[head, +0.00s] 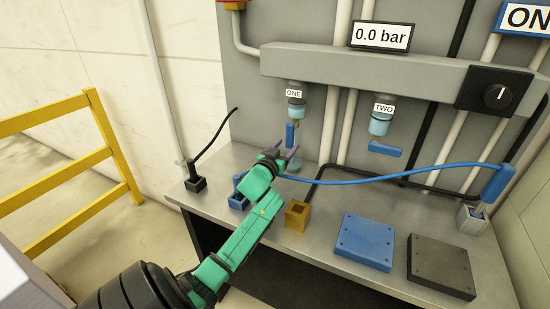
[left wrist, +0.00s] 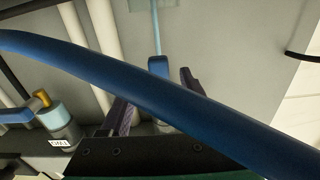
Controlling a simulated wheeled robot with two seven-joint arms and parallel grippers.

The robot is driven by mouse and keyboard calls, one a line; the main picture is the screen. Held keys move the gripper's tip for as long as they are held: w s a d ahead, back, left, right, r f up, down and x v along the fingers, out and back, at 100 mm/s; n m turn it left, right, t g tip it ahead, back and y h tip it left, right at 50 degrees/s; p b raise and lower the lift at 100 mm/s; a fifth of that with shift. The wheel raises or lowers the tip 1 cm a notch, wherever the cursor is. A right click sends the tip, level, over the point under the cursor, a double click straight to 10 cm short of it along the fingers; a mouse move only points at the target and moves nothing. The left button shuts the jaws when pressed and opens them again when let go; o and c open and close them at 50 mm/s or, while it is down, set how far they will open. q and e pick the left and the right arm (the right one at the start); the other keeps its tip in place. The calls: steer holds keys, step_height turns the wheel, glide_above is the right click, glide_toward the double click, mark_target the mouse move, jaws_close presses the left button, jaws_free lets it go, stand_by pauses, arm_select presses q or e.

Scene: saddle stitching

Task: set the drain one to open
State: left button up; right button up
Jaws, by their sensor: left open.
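Drain one (head: 297,92), labelled ONE, hangs under the grey manifold. Its blue handle (head: 290,134) points straight down. Drain two (head: 381,120), labelled TWO, has its blue handle (head: 385,148) lying crosswise. My left gripper (head: 287,153) is open and empty, just below drain one's handle. In the left wrist view, the handle (left wrist: 158,66) appears between the open fingers (left wrist: 155,100), with no clear contact. A thin pale-blue streak (left wrist: 156,25) runs from the handle's end. A blue hose (left wrist: 130,82) crosses close in front of the wrist camera. My right gripper is not in view.
The gauge (head: 381,36) reads 0.0 bar. A black knob (head: 492,95) is on the manifold's right. The blue hose (head: 400,177) spans the bench. A brass block (head: 297,213), blue plate (head: 363,242) and dark plate (head: 440,266) lie there. A yellow railing (head: 100,160) stands left.

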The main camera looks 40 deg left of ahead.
arm_select(q)
steer(key=b+v, duration=0.1)
steer(key=v, duration=1)
steer(key=shift+s+d, duration=0.15)
steer(key=shift+s, duration=0.2)
steer(key=shift+f, duration=0.1)
